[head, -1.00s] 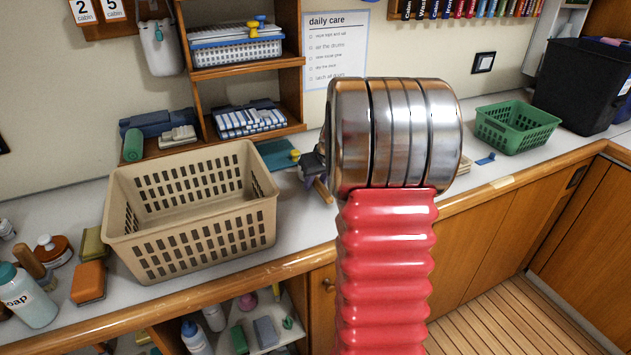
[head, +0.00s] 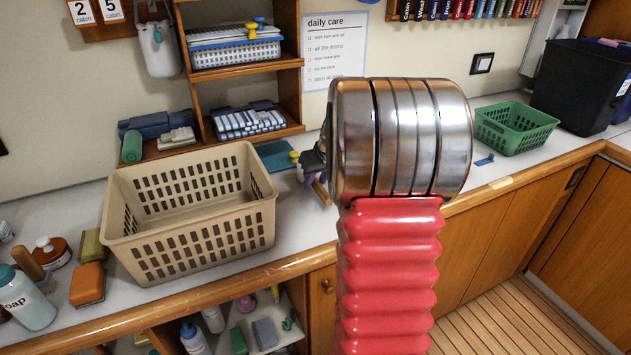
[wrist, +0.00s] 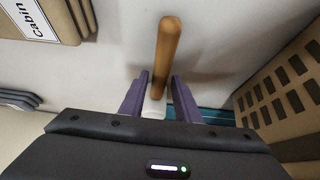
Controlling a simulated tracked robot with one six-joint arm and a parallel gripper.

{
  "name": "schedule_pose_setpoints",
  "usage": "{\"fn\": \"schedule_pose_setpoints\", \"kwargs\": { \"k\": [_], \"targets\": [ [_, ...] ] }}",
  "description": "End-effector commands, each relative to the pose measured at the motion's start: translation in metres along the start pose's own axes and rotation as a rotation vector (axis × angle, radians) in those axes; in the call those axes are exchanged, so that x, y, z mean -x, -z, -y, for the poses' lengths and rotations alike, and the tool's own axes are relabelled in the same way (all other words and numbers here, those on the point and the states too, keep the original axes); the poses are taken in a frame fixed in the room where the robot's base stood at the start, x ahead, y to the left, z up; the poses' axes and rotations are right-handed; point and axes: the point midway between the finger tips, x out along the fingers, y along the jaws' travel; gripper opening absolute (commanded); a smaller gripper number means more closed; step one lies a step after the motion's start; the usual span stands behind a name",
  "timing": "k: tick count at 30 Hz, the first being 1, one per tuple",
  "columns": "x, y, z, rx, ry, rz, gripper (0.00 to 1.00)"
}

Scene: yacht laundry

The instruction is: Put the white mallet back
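The white mallet (wrist: 169,45) shows mostly as a tan wooden handle, with a bit of white at its base between my fingers in the wrist view. In the head view its handle (head: 320,191) pokes out below my gripper (head: 314,165), tilted, over the counter. My gripper (wrist: 160,88) has purple fingers on both sides of the mallet and appears shut on it. The mallet's head is mostly hidden by the gripper body. A teal mat (head: 276,155) lies behind, between the crate and my gripper, with a small yellow-topped object (head: 294,156) near its right end.
A large beige crate (head: 195,240) stands left of my gripper, close by in the wrist view (wrist: 285,95). Shelves (head: 240,67) with folded cloths rise behind. A green basket (head: 515,128) and a black bin (head: 583,85) stand at right. Bottles and sponges are at left.

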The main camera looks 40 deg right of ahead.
Motion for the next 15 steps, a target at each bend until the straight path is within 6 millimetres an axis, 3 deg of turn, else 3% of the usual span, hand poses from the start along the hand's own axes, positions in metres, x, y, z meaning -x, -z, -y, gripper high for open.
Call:
{"fn": "schedule_pose_setpoints", "kwargs": {
  "k": [15],
  "targets": [
    [0.0097,0.0001,-0.0003,0.000,-0.001,-0.001,0.29]
  ]
}}
